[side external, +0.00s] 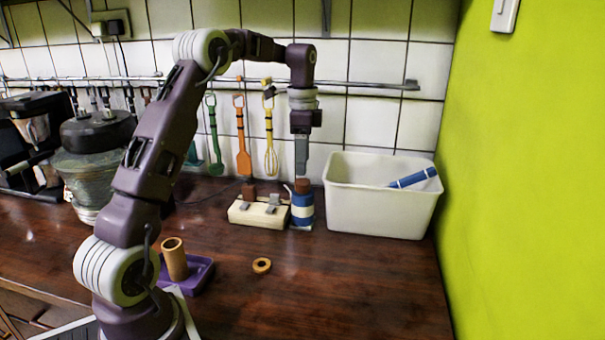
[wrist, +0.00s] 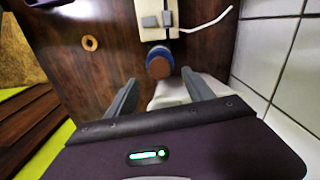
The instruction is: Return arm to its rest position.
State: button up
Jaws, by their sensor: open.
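My gripper (side external: 302,174) points straight down at the back of the counter, its fingers just above a blue-and-white striped cylinder (side external: 302,212) with a brown top. In the wrist view, my gripper (wrist: 160,76) has its two fingers spread wide apart, with nothing held between them. The cylinder's round brown top (wrist: 159,67) shows just beyond the fingertips, roughly centred between them. The cylinder looks upright. My arm is raised and reaches from the left front across the counter.
A cream block (side external: 258,212) with grey clips stands left of the cylinder. A white bin (side external: 378,215) holding a blue rod (side external: 413,178) stands right. A purple tray (side external: 199,277) with a tan tube (side external: 174,259) and a tan ring (side external: 262,266) lie in front. Utensils hang behind.

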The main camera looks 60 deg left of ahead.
jog(key=shift+r, duration=0.5)
jog(key=shift+d+r, duration=0.15)
jog(key=shift+d, duration=0.05)
jog(key=s+d+r+n+t+y, duration=0.1)
jog(key=s+d+r+n, duration=0.1)
jog(key=s+d+r, duration=0.5)
jog(key=s+d+r+n+t, duration=0.25)
jog(key=s+d, duration=0.25)
jog(key=d, duration=0.5)
jog(key=s+d+f+n+t, duration=0.1)
jog(key=s+d+f, duration=0.1)
jog(key=s, duration=0.6)
jog(key=s+d+f+n+t+h, duration=0.1)
jog(key=s+d+f+n, duration=0.1)
jog(key=s+d, duration=0.3)
jog(key=s+f, duration=0.1)
jog(key=s, duration=0.2)
